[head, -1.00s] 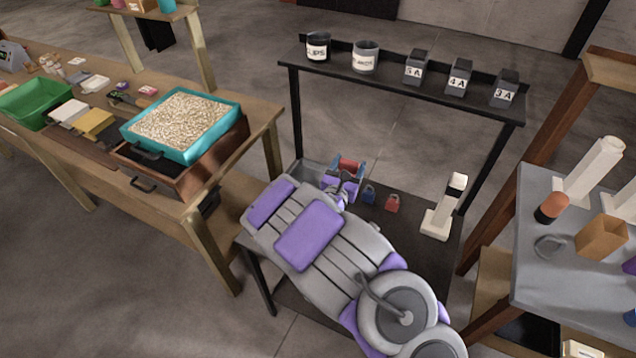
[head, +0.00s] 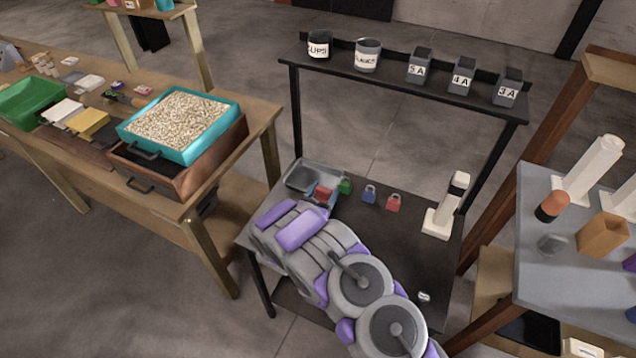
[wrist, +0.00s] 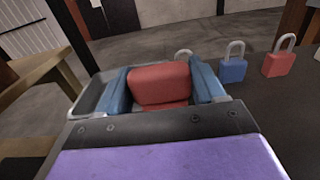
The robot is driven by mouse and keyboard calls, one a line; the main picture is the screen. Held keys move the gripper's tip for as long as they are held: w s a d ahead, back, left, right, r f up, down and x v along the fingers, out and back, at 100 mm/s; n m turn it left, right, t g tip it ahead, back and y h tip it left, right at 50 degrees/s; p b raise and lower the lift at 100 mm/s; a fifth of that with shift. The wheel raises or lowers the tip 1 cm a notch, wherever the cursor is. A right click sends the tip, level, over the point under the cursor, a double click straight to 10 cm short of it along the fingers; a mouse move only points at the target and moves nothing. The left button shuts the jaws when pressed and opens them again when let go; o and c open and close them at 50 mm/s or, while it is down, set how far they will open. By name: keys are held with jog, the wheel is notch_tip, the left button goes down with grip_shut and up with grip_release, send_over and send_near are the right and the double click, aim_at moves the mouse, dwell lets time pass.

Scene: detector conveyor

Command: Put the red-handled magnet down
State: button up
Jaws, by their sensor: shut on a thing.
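The red-handled magnet (wrist: 160,84) is between the blue fingers of my gripper (wrist: 163,88) in the wrist view. My gripper is shut on its red handle. In the head view the red handle (head: 323,193) shows just past the end of my arm, over or in the grey tray (head: 299,175) at the back left of the dark table. The magnet's underside is hidden, so I cannot tell whether it touches the tray floor. The tray's rim also shows around the fingers in the wrist view (wrist: 87,100).
Green (head: 345,186), blue (head: 370,194) and red (head: 393,203) padlocks stand right of the tray. A white device (head: 445,205) stands farther right. Labelled cups and boxes line the shelf (head: 400,80) above. A teal tray (head: 125,127) of pellets sits on the left bench.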

jog(key=w, duration=0.1)
jog(key=w+a, duration=0.2)
jog(key=shift+w+a+f, duration=0.1)
jog(key=shift+w+f, duration=0.15)
jog(key=shift+w, duration=0.05)
jog(key=w+b, duration=0.1)
jog(key=w, duration=0.2)
jog(key=shift+w, duration=0.3)
jog(key=shift+w+d, duration=0.35)
jog(key=shift+w, duration=0.05)
jog(key=shift+w+a, duration=0.15)
jog(key=shift+a, duration=0.05)
jog(key=f, duration=0.1)
jog(key=a+f, duration=0.1)
jog(key=f+b, duration=0.1)
jog(key=shift+a+f, duration=0.15)
jog(key=shift+a, duration=0.15)
jog(key=shift+w+f, duration=0.1)
jog(key=shift+f, duration=0.25)
jog(key=shift+d+r, duration=0.2)
jog(key=shift+d, duration=0.45)
jog(key=o, duration=0.8)
jog(key=shift+d, duration=0.1)
jog(key=o, duration=0.5)
jog(key=shift+a+f, duration=0.1)
jog(key=shift+a, duration=0.45)
jog(key=shift+d, duration=0.15)
